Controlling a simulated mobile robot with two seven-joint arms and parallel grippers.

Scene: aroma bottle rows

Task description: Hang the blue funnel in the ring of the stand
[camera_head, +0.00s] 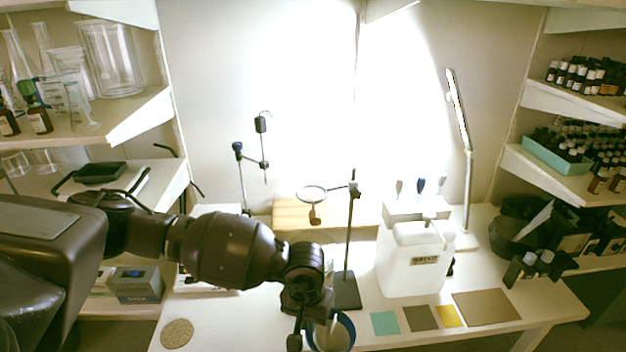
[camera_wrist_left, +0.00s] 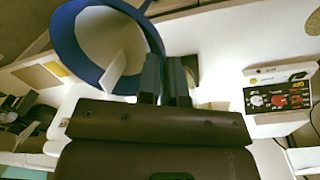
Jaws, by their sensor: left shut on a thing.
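My left gripper (camera_head: 308,318) is low over the front of the white table and shut on the rim of the blue funnel (camera_head: 347,324). In the left wrist view the funnel (camera_wrist_left: 72,42) shows as a wide blue rim around a pale inside, beside the closed fingers (camera_wrist_left: 166,82). The gripper hides part of the funnel in the head view. The stand (camera_head: 347,291) has a dark base and an upright rod behind the gripper. Its ring (camera_head: 312,188) sticks out to the left near the top of the rod and looks empty. My right gripper is out of view.
A white canister (camera_head: 408,270) stands close to the right of the stand. A wooden block (camera_head: 290,213) lies behind it. Another thin stand (camera_head: 241,180) is at the back left. Flat coloured squares (camera_head: 386,323) lie at the front right, with a cork disc (camera_head: 177,333) at the front left.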

